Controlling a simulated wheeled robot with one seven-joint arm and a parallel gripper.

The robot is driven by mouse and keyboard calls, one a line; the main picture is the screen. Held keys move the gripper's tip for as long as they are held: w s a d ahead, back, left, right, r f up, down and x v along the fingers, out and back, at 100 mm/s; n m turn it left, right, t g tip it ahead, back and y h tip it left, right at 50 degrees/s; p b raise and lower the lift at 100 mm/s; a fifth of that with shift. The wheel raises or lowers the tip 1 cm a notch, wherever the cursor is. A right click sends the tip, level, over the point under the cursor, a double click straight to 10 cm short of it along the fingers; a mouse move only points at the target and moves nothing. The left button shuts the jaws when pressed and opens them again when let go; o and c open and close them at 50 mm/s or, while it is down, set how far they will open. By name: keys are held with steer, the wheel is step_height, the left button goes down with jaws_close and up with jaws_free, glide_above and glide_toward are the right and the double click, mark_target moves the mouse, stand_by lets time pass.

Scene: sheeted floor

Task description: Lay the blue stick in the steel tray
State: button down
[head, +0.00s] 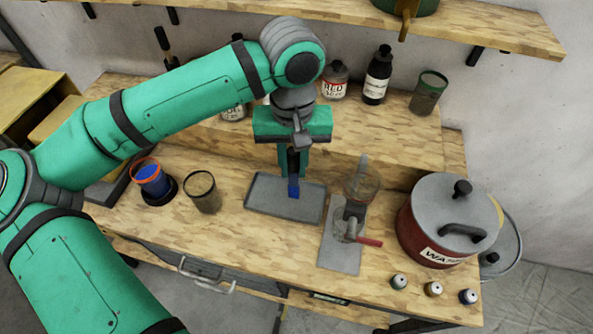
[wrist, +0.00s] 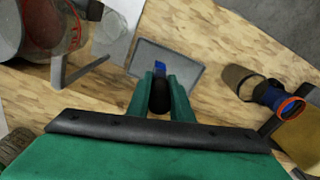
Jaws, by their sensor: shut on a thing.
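My gripper (head: 292,172) is above the steel tray, pointing down, and is shut on the blue stick (head: 293,189). The stick hangs below the fingers, its blue end over the tray; I cannot tell whether it touches the tray floor. The steel tray (head: 262,205) is a shallow grey rectangle near the middle of the bench. In the wrist view the blue end of the stick (wrist: 160,67) shows beyond my gripper fingers (wrist: 161,95), with the tray (wrist: 184,74) behind it. The fingers hide part of the stick.
A grey stand with a glass vessel and red handle (head: 350,230) is close to the tray's right. A large red pot (head: 420,235) stands farther right. An olive cup (head: 203,193) and an orange-rimmed blue cup (head: 152,180) stand left. Bottles (head: 377,75) line the raised shelf behind.

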step_height(320, 180, down, 6)
steer(key=w, duration=0.2)
steer(key=shift+d, duration=0.45)
steer(key=shift+w+f, duration=0.1)
steer(key=shift+f, duration=0.05)
steer(key=c, duration=1.6)
jaws_free()
step_height(320, 180, up, 12)
steer(key=shift+r, duration=0.2)
